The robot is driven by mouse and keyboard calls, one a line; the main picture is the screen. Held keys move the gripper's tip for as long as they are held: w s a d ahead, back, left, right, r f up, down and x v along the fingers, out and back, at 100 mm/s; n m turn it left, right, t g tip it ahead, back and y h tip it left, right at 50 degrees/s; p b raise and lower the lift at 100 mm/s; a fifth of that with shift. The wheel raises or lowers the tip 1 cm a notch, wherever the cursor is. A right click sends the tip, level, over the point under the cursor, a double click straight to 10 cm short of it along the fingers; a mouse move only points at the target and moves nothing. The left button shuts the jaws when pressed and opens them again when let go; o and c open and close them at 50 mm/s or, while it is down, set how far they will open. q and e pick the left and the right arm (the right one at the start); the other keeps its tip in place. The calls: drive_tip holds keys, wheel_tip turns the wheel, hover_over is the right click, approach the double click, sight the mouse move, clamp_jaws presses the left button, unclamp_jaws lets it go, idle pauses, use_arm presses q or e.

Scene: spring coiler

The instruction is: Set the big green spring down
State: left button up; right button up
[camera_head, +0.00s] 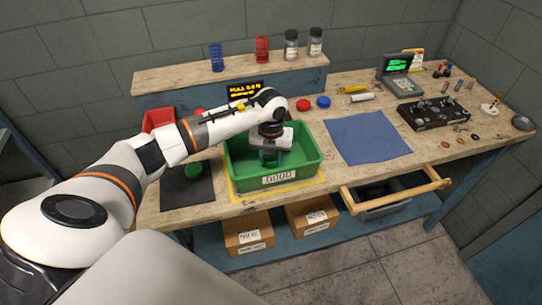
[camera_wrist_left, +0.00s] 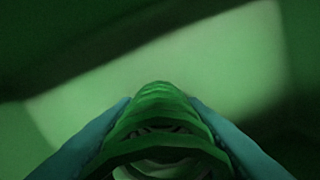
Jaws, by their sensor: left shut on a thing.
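The big green spring (camera_wrist_left: 155,125) shows in the left wrist view, between the two teal fingers of my left gripper (camera_wrist_left: 160,140), which is shut on it. In the head view my left gripper (camera_head: 269,158) points down inside the green bin (camera_head: 278,180) labelled GOOD. The spring cannot be made out there, hidden by the gripper and bin. In the left wrist view the bin's lit green floor (camera_wrist_left: 200,60) lies beyond the spring. I cannot tell whether the spring touches it. My right gripper is not in view.
A red bin (camera_head: 158,118) stands behind my left arm. The shelf behind holds a blue spring (camera_head: 216,57), red spring (camera_head: 262,50) and jars (camera_head: 291,45).

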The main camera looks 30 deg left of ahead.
use_arm(q)
drive_tip(key=shift+f, duration=0.1)
drive_tip(key=o, duration=1.1)
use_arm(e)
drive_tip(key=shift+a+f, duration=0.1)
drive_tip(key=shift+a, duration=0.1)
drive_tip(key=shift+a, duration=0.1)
use_arm(q)
drive_tip(key=shift+r, duration=0.55)
drive_tip(key=shift+r+b, duration=1.35)
drive_tip(key=shift+r, duration=4.3)
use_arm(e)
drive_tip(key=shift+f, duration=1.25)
